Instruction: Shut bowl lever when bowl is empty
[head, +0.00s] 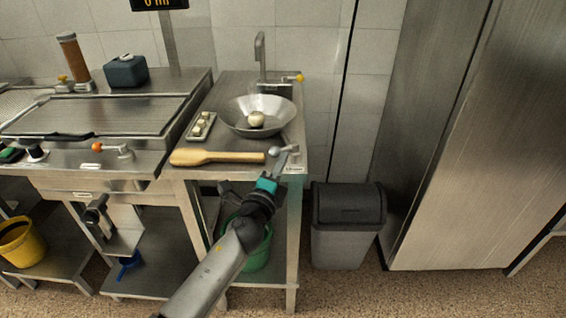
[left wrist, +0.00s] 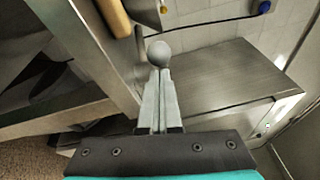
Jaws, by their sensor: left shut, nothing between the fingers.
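A wide metal bowl (head: 236,117) sits on the narrow steel counter and holds a pale round item (head: 256,119). The lever has a grey ball knob (head: 274,152) at the counter's front edge, below the bowl in the head view. The knob also shows in the left wrist view (left wrist: 158,52), just past my fingertips. My left gripper (head: 279,166) is shut and empty, with its tips right at the knob. I cannot tell whether they touch it. My right gripper is not in view.
A wooden paddle (head: 218,157) lies left of the lever, and a small tray (head: 201,126) with pale items lies left of the bowl. A faucet (head: 260,55) stands behind the bowl. A grey bin (head: 345,240) stands right of the counter. A steel griddle (head: 100,114) is to the left.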

